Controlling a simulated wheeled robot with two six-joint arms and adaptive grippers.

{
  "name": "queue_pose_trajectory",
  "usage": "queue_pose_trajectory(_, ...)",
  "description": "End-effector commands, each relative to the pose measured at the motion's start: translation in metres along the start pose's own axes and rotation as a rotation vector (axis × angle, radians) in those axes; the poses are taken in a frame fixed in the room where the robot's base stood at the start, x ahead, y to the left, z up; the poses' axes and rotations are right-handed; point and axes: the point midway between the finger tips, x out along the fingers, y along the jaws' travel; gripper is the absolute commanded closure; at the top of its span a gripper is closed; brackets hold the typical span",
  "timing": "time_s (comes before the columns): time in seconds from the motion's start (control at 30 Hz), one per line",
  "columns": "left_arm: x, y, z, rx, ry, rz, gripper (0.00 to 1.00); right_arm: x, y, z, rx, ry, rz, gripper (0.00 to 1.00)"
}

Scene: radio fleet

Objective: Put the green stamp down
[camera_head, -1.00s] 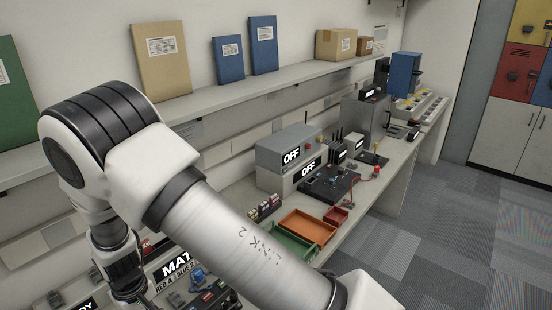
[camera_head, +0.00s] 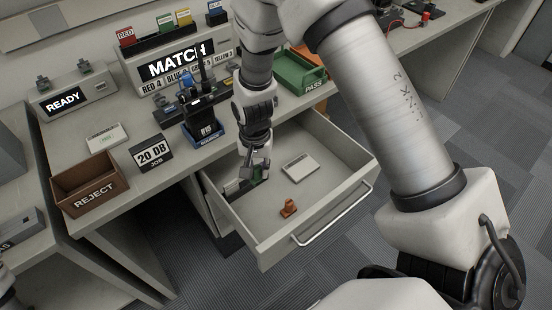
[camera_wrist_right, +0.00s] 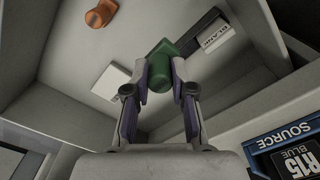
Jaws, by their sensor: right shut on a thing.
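The green stamp (camera_wrist_right: 160,62) is between the fingertips of my right gripper (camera_wrist_right: 161,84) in the right wrist view. That gripper is shut on it. In the head view my right gripper (camera_head: 254,175) points down into the open drawer (camera_head: 335,212), at its left back part. Only a little of the green stamp (camera_head: 263,173) shows there beside the fingers. I cannot tell whether the stamp touches the drawer floor. My left gripper does not show.
In the drawer are an orange-brown stamp (camera_head: 288,207), a white pad (camera_head: 300,167) and a dark holder (camera_head: 232,187) close to the gripper. A radio (camera_head: 205,118) stands on the bench behind, and a brown REJECT tray (camera_head: 90,185) at left.

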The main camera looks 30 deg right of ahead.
Motion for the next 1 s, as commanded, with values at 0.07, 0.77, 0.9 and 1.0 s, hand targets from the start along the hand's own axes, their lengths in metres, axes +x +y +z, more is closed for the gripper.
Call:
queue_pose_trajectory(0.07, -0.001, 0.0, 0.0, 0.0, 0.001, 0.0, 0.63, 0.016, 0.001, 0.001, 0.007, -0.004, 0.003, 0.98)
queue_pose_trajectory(0.77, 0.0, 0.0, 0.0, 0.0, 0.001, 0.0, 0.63, 0.09, 0.001, 0.001, 0.003, -0.001, 0.001, 0.98)
queue_pose_trajectory(0.9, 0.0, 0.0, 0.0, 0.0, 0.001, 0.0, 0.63, 0.092, 0.001, 0.001, 0.002, 0.0, 0.001, 0.58)
queue_pose_trajectory(1.0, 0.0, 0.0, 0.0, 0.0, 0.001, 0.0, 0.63, 0.092, 0.001, 0.001, 0.002, -0.001, 0.001, 0.51)
